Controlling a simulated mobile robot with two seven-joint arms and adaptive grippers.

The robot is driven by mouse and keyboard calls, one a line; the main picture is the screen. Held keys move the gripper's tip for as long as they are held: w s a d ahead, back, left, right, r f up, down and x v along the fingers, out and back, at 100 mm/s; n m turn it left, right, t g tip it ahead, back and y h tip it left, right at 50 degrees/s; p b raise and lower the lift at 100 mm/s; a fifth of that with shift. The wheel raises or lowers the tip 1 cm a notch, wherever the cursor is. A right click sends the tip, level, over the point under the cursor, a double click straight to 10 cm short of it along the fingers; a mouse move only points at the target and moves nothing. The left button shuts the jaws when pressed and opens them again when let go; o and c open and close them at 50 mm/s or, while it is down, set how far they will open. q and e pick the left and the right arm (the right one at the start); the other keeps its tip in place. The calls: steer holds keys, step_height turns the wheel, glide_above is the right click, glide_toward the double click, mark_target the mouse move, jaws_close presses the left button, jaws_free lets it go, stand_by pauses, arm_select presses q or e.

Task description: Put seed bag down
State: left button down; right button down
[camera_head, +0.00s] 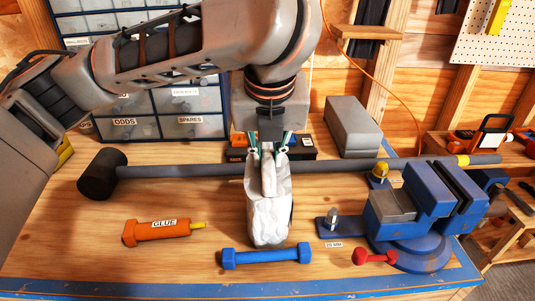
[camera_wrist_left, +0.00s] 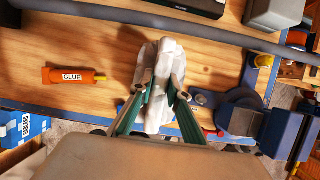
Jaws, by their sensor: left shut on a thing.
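A white, crumpled seed bag (camera_head: 268,210) is in the middle of the head view. My left gripper (camera_head: 268,152) comes down from above and is shut on the bag's top. In the left wrist view the bag (camera_wrist_left: 160,80) sits between the two fingers of my left gripper (camera_wrist_left: 160,92). The bag hangs upright over the wooden workbench (camera_head: 120,235). I cannot tell whether its bottom touches the bench. My right gripper does not show in either view.
A long-handled mallet (camera_head: 102,175) lies across the bench behind the bag. An orange glue tube (camera_head: 160,230) lies left, a blue dumbbell-shaped piece (camera_head: 266,256) in front. A blue vise (camera_head: 412,215) and a red piece (camera_head: 372,257) are at right. Drawers (camera_head: 190,100) stand behind.

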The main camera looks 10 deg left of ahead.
arm_select(q)
steer(key=shift+r, duration=0.1)
steer(key=c, duration=1.9)
jaws_free()
